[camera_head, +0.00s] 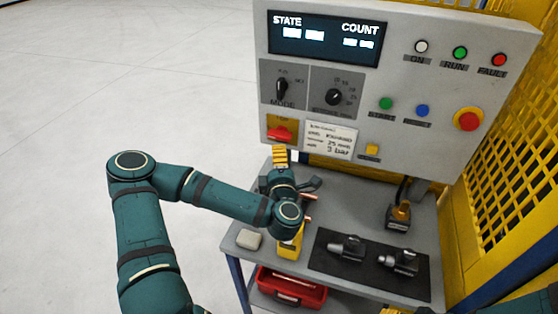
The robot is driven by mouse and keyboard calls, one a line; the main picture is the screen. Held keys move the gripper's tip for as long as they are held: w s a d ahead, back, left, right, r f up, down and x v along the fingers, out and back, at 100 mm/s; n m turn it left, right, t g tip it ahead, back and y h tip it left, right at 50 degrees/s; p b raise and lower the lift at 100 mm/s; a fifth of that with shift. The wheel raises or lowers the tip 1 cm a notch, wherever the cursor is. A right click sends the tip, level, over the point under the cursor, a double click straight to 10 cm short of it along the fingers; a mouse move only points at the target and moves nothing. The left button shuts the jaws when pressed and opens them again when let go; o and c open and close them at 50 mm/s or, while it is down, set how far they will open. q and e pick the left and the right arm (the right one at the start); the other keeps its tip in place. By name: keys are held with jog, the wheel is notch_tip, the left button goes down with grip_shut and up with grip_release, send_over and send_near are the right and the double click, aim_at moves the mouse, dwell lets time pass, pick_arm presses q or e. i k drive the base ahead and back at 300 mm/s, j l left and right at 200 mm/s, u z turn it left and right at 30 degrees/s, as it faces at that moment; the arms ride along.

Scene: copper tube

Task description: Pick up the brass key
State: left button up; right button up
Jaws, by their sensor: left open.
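I cannot make out a brass key for certain; it may be hidden behind my left arm or too small to tell. My left gripper (306,183) is open over the back left of the grey workbench (350,194), just below the control panel (400,90). Its dark fingers are partly hidden by its own wrist. A yellow banded piece (279,156) shows just behind the gripper, under the red switch (280,134). Copper-coloured tube ends (309,196) show beside the wrist. My right gripper is not in view.
A black mat (330,262) carries two grey metal fittings (348,248) (400,261). A yellow block (290,246) and a small pale block (249,239) lie at the front left. A dark device with a brass-coloured top (400,212) stands back right. A red toolbox (290,287) sits below. Yellow mesh fencing (515,150) stands right.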

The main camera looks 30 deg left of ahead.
aim_at(403, 208)
jog(key=k+l, duration=0.8)
jog(key=l, duration=0.1)
